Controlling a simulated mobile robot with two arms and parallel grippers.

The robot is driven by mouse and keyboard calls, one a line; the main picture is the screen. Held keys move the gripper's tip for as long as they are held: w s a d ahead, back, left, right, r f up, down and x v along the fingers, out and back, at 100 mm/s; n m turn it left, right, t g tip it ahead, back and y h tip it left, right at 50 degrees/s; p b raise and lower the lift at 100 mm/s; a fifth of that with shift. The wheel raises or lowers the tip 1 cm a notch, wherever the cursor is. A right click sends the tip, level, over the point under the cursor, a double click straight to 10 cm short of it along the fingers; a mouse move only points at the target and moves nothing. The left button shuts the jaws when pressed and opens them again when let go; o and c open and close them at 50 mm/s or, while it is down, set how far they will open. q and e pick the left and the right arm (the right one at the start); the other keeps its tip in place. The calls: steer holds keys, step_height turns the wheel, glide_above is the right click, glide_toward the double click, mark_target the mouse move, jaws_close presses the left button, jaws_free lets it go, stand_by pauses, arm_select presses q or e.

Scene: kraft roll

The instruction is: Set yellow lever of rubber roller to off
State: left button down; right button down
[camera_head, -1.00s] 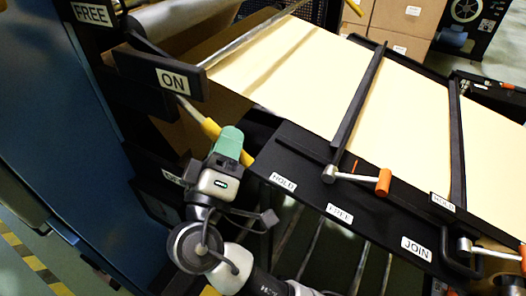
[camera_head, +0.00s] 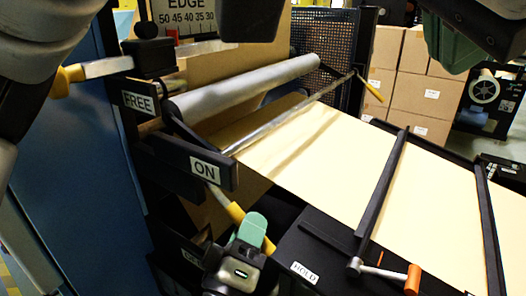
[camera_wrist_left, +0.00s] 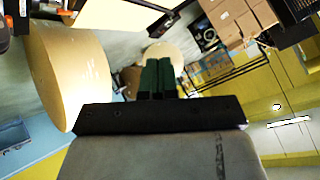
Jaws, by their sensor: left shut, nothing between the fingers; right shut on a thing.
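The rubber roller's lever has a metal rod and a yellow handle (camera_head: 236,212), below the black block with the ON label (camera_head: 206,171). The handle slopes down to the right. My right gripper (camera_head: 251,231), with green fingers, is shut on its lower end, which the fingers partly hide. The grey roller (camera_head: 245,88) lies above the lever. My left gripper (camera_head: 447,45) is at the upper right, away from the lever. In the left wrist view its green fingers (camera_wrist_left: 158,76) are together and empty.
Another yellow-handled lever (camera_head: 68,80) is by the FREE label (camera_head: 138,102). An orange-handled lever (camera_head: 412,279) is near the HOLD label (camera_head: 304,271). Kraft web (camera_head: 330,165) crosses the machine. Boxes (camera_head: 415,75) stand behind. A large roll (camera_wrist_left: 75,75) shows in the left wrist view.

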arm_select(q)
steer(key=w+f+n+g+y, duration=0.2)
steer(key=w+f+n+y, duration=0.35)
steer(key=f, duration=0.45)
steer(key=n+g+y, duration=0.2)
steer(key=n+y, duration=0.4)
steer(key=n, duration=0.1)
glide_toward(277, 253)
steer(key=shift+m, duration=0.25)
steer(key=shift+x, duration=3.6)
